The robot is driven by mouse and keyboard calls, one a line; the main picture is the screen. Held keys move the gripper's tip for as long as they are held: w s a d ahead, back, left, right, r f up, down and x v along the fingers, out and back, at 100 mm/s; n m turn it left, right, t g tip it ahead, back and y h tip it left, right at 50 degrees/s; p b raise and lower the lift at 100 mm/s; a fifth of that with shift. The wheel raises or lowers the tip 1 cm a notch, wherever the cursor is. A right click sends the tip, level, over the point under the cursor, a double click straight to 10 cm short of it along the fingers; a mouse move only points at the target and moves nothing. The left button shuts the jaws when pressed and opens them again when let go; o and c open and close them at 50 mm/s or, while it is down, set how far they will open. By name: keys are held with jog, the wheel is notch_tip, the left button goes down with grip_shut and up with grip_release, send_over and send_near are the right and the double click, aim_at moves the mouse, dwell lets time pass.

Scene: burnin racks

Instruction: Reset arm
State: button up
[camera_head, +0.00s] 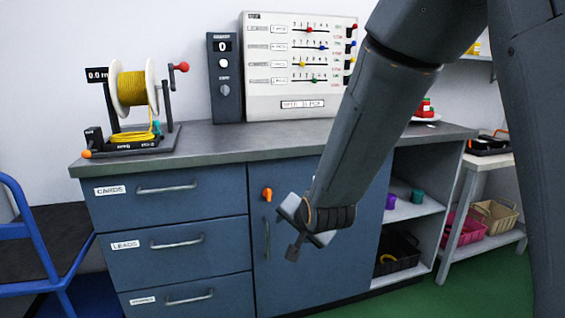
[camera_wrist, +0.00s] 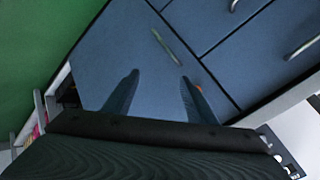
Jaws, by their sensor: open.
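My arm reaches down from the upper right in the head view. My gripper (camera_head: 297,252) hangs low in front of the blue cabinet door (camera_head: 345,262). In the wrist view my gripper (camera_wrist: 160,82) shows two dark fingers spread apart, with nothing between them. Behind the fingers is the blue door with its long handle (camera_wrist: 166,46). I cannot tell how far the fingers are from the door.
The grey counter (camera_head: 215,145) carries a yellow cable spool (camera_head: 132,88), a dark meter box (camera_head: 225,75) and a slider panel (camera_head: 290,100). Labelled drawers (camera_head: 170,240) are left of the door. A blue cart (camera_head: 40,235) stands left, open shelves (camera_head: 412,208) right. Green floor (camera_head: 490,290) is clear.

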jog(key=s+d+r+n+g+h, duration=0.1)
jog(key=s+d+r+n+g, duration=0.15)
jog(key=s, duration=0.75)
jog(key=s+d+r+n+g+p, duration=0.1)
jog(key=s+d+n+g, duration=0.25)
jog(key=s, duration=0.55)
jog(key=s+d+r+n+g+h, duration=0.1)
jog(key=s+d+r+n+g, duration=0.15)
jog(key=s, duration=0.75)
jog(key=d+r+m+p, duration=0.1)
jog(key=d+r+p, duration=0.6)
jog(key=p, duration=0.9)
jog(key=shift+w+d+r+m+g+h, duration=0.15)
jog(key=shift+d+r+m+g+h, duration=0.2)
jog(key=shift+d, duration=0.3)
